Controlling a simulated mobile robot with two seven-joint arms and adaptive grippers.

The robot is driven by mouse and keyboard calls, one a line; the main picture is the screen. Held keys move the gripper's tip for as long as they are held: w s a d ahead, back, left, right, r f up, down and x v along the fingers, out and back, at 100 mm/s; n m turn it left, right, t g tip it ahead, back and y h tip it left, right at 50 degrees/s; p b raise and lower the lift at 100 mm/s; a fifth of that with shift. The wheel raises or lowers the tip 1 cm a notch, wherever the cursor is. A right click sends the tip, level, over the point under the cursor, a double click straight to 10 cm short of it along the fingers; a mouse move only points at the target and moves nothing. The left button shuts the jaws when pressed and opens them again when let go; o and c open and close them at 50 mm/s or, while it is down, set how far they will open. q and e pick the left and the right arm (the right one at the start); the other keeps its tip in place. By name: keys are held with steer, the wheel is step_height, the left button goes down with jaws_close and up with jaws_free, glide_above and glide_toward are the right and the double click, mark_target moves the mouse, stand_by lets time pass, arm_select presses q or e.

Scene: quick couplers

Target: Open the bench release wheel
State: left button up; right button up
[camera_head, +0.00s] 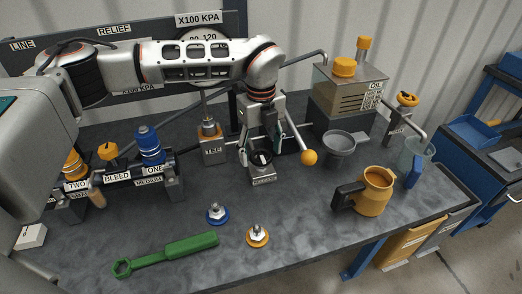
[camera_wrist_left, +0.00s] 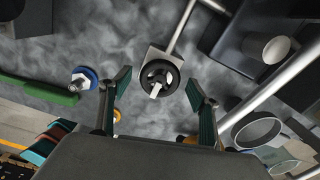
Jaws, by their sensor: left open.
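The release wheel (camera_head: 261,158) is a small black handwheel on top of a grey labelled block (camera_head: 263,175) in the middle of the bench. My right gripper is not in view.
A lever with an orange ball (camera_head: 309,157) stands close right of the wheel. A TEE block (camera_head: 212,148) is to its left. A grey funnel (camera_head: 341,145) and orange jug (camera_head: 374,191) are right. Blue (camera_head: 217,213) and orange (camera_head: 257,235) fittings and a green wrench (camera_head: 170,253) lie in front.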

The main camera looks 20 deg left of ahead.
mark_target(261, 154)
arm_select(q)
step_height(261, 154, up, 12)
stand_by(0.5)
stand_by(0.3)
